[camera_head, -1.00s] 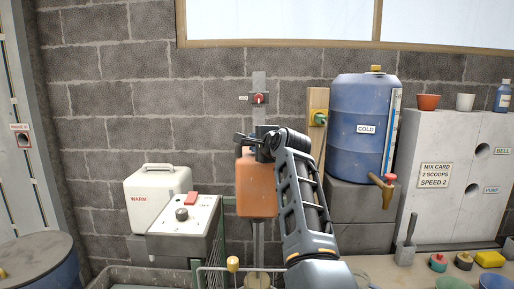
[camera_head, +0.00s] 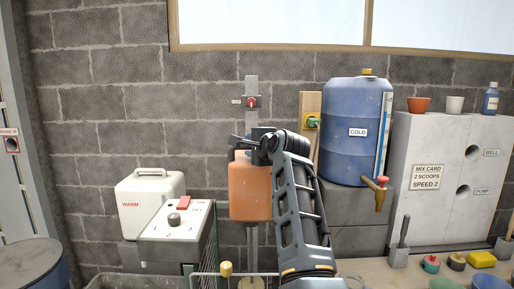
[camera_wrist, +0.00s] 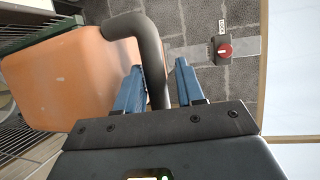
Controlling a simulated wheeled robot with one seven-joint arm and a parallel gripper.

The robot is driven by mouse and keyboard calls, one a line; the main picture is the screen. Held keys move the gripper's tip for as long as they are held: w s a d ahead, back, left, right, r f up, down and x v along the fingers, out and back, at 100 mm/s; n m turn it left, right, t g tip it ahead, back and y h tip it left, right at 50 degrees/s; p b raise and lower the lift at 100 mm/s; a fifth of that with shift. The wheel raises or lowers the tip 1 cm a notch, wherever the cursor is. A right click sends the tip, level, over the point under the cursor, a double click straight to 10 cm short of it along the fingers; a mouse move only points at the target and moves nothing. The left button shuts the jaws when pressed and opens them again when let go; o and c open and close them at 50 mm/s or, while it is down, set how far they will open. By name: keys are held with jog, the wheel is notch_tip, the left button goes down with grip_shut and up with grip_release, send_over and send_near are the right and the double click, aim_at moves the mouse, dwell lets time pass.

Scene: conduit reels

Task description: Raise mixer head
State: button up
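The mixer head is an orange, box-shaped housing (camera_head: 249,190) on a grey upright post (camera_head: 251,88) in front of the brick wall. It fills the left of the wrist view (camera_wrist: 70,75), with a thick black handle (camera_wrist: 150,50) curving out from it. My gripper (camera_wrist: 160,75) has its two blue fingers on either side of the handle. A gap shows between the handle and the right finger; contact on the left is unclear. A red knob (camera_wrist: 225,50) on a dark block sits on the post, also visible in the head view (camera_head: 252,102).
A white WARM container (camera_head: 150,200) and a control box with a red switch (camera_head: 178,220) stand left. A blue COLD barrel (camera_head: 352,145) with a tap stands on blocks at right. A white panel (camera_head: 440,210) and small coloured containers (camera_head: 455,262) are farther right.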

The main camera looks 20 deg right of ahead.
jog(key=s, duration=0.3)
jog(key=s+r, duration=0.1)
jog(key=s, duration=0.1)
jog(key=shift+s+d+b, duration=0.1)
jog(key=shift+d+b, duration=0.15)
jog(key=shift+b, duration=0.15)
jog(key=n+h, duration=0.1)
send_near(262, 173)
jog(key=w, duration=0.4)
jog(key=shift+w+f, duration=0.1)
jog(key=shift+f, duration=0.2)
jog(key=s+d+f+n+h, duration=0.15)
jog(key=s+f+n, duration=0.25)
jog(key=s+f, duration=0.75)
jog(key=s+d+f+n, duration=0.2)
jog(key=s+f+n, duration=0.2)
jog(key=s+f, duration=0.8)
jog(key=s+a+n+g, duration=0.1)
jog(key=s+a+n, duration=0.15)
jog(key=s, duration=1.25)
jog(key=s+a+n, duration=0.2)
jog(key=s+n, duration=0.2)
jog(key=s, duration=1.2)
jog(key=s+a+r+n+y, duration=0.1)
jog(key=s+r+n, duration=0.1)
jog(key=s+r, duration=0.4)
jog(key=shift+s+a, duration=0.35)
jog(key=shift+s, duration=0.75)
